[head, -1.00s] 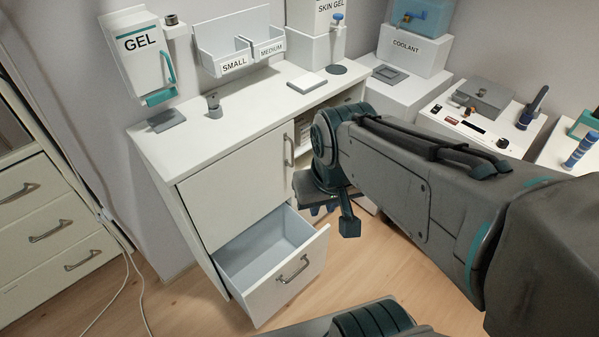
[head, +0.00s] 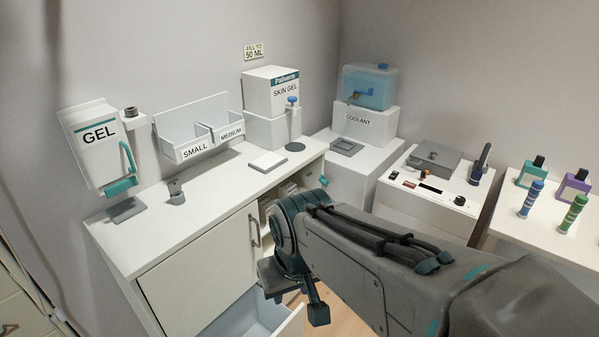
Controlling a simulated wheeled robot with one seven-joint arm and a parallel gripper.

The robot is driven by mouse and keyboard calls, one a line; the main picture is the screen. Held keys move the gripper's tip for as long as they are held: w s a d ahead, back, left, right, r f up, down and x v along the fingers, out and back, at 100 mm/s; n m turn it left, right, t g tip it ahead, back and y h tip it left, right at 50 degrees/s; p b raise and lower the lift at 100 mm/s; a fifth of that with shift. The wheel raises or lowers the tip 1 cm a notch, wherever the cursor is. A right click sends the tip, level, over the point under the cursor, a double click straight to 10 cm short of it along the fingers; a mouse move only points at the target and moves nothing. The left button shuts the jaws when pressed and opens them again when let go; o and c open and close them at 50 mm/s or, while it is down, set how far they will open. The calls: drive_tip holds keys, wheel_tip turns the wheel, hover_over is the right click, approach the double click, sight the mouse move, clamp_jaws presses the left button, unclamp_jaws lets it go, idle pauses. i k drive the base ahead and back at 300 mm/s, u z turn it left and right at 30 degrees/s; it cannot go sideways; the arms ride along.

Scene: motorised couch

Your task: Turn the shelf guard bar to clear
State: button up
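I cannot make out the shelf guard bar for certain. The open shelf (head: 287,190) at the right end of the white cabinet holds pale packs and is partly hidden by my arm. A small teal piece (head: 323,181) shows at the cabinet's right edge; I cannot tell whether it belongs to the bar. My gripper (head: 297,299) hangs in front of the cabinet, below the shelf and right of the door handle. Its fingers are dark and partly hidden by the wrist, so its opening is unclear.
The cabinet door (head: 200,283) is closed, and an open drawer (head: 255,318) juts out below it. A coolant stand (head: 365,125) and a control box (head: 430,185) stand right.

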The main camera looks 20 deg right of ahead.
sight(323, 181)
drive_tip(key=z, duration=0.5)
drive_tip(key=k, duration=0.55)
drive_tip(key=z, duration=1.1)
drive_tip(key=i, duration=1.3)
drive_tip(key=u, duration=0.9)
drive_tip(key=i, duration=0.45)
drive_tip(key=u, duration=0.4)
